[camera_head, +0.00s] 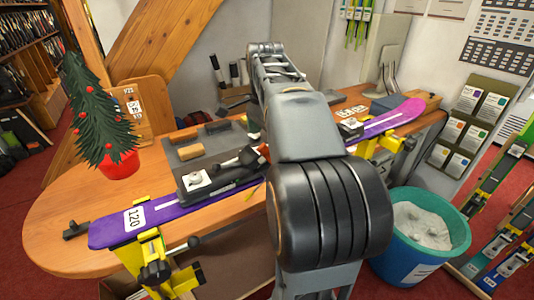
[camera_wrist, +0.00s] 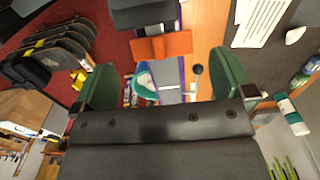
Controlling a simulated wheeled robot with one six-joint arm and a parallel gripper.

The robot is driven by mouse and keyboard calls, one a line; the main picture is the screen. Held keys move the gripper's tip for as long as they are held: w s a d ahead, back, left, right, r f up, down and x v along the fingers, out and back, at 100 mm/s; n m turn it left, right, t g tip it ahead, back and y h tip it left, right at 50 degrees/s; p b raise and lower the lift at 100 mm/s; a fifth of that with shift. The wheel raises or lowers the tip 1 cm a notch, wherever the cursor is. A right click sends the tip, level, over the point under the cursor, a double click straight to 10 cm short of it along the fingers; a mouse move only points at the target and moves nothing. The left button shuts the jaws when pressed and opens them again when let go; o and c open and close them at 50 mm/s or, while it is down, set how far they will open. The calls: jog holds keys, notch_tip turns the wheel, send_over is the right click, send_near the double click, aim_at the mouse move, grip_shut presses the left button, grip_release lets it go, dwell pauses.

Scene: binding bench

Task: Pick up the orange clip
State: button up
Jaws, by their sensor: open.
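The purple ski (camera_head: 180,208) lies across the wooden bench (camera_head: 60,205) in yellow vises (camera_head: 150,255). A potted tree (camera_head: 120,163) stands at the left, a teal bin (camera_head: 376,243) at the right. A grey mat (camera_head: 183,140) with several blocks lies behind the ski.

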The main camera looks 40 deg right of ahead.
aim_at(264, 144)
jog(key=shift+a+f, duration=0.2)
jog(key=shift+f, duration=2.35)
jog(key=shift+c, duration=0.3)
jog(key=c, duration=0.8)
jog(key=shift+c, duration=0.2)
jog(key=shift+r, duration=0.15)
